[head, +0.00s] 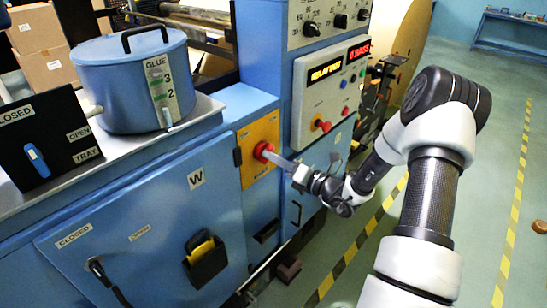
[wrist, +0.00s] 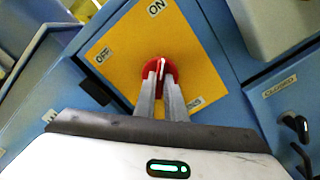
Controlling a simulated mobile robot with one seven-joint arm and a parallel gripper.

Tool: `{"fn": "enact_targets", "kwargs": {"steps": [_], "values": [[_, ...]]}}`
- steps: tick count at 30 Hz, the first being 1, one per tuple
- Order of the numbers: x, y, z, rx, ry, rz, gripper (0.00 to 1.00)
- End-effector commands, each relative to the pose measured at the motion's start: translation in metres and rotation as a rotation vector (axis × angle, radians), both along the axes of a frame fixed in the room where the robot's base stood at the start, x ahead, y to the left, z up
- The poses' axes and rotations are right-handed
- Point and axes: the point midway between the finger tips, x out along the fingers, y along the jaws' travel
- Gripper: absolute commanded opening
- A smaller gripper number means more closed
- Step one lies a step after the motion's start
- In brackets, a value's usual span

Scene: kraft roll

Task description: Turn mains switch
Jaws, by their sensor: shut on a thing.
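The mains switch is a red round knob (head: 262,149) on a yellow plate (head: 258,170) on the front of the blue machine. In the wrist view the red knob (wrist: 157,66) sits mid-plate, with ON at the top and OFF at the left. A white mark on the knob runs roughly up toward ON, tilted in the picture; its exact setting is hard to tell. My gripper (wrist: 160,80) is shut on the knob, one finger on each side. In the head view my gripper (head: 280,160) reaches the knob from the right; the fingers are small there.
A blue glue pot (head: 130,85) stands on the ledge at the left, beside a black OPEN/CLOSED tray panel (head: 45,145). A control panel (head: 328,90) with lit displays and a red knob is above right. A cabinet door (head: 140,235) is below.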

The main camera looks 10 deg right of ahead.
Motion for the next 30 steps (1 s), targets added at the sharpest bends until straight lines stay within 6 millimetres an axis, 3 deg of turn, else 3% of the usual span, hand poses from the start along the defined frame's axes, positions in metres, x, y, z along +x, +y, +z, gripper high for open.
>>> {"fn": "enact_targets", "kwargs": {"steps": [2,3,6,19,30], "values": [[-0.001,0.000,-0.001,0.002,0.004,-0.001,0.00],[-0.001,0.000,-0.001,0.002,0.004,-0.001,0.15],[-0.001,0.000,-0.001,0.001,0.003,-0.001,0.29],[-0.010,-0.009,0.000,0.000,0.001,-0.002,0.29],[-0.078,-0.058,-0.001,0.001,0.002,-0.006,0.29]]}}
